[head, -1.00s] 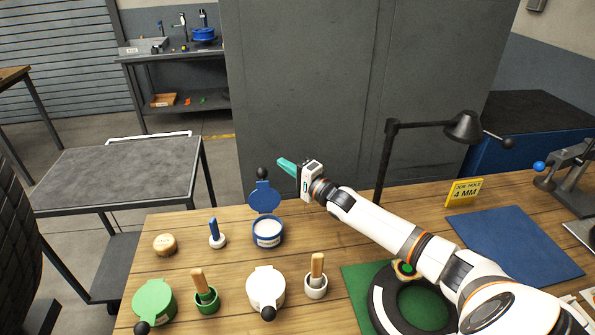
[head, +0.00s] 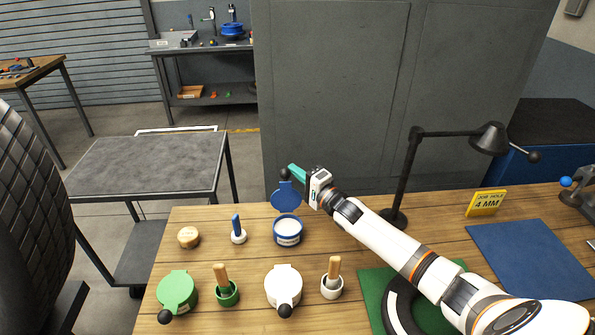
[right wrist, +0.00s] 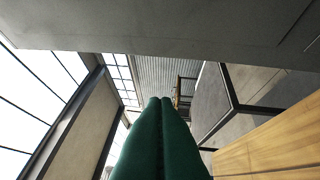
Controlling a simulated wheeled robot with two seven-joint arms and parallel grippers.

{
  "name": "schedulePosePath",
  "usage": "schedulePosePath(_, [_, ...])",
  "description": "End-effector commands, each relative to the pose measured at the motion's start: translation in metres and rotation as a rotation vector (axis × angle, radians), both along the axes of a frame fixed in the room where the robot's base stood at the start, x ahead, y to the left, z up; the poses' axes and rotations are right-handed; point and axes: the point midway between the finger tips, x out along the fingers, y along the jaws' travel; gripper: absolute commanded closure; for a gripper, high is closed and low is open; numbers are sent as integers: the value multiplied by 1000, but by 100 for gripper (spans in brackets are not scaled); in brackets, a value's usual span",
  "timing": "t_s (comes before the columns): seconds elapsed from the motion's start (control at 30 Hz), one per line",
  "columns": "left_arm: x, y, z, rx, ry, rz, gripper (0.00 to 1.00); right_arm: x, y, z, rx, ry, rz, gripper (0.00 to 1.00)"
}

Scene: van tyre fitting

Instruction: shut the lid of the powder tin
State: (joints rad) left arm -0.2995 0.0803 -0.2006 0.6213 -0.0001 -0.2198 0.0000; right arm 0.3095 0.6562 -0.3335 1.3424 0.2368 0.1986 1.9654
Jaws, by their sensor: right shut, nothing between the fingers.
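The powder tin (head: 288,236) is a blue round tin with white powder inside, standing on the wooden bench. Its blue lid (head: 285,197) stands open, upright at the tin's far side, with a black ball knob (head: 285,174) at the top. My right gripper (head: 291,168) has its teal fingers shut and empty, right at the knob. I cannot tell whether they touch it. In the right wrist view the shut fingers (right wrist: 160,104) point away, and neither tin nor lid shows there. My left gripper is not in view.
In front stand a green lidded tin (head: 178,291), a white lidded tin (head: 283,286), and green (head: 228,294) and white (head: 331,288) pots with wooden handles. A blue-handled pot (head: 238,234) and wooden puck (head: 189,237) stand left. A black lamp (head: 408,180) stands behind my arm.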

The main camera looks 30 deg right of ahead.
Motion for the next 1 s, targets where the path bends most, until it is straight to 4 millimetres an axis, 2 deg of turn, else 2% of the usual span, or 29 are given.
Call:
schedulePosePath(0.63, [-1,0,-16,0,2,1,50,-13,6,0,-48,-103,-1,100])
schedulePosePath(1.0, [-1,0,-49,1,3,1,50,-40,19,-5,-149,-312,-1,100])
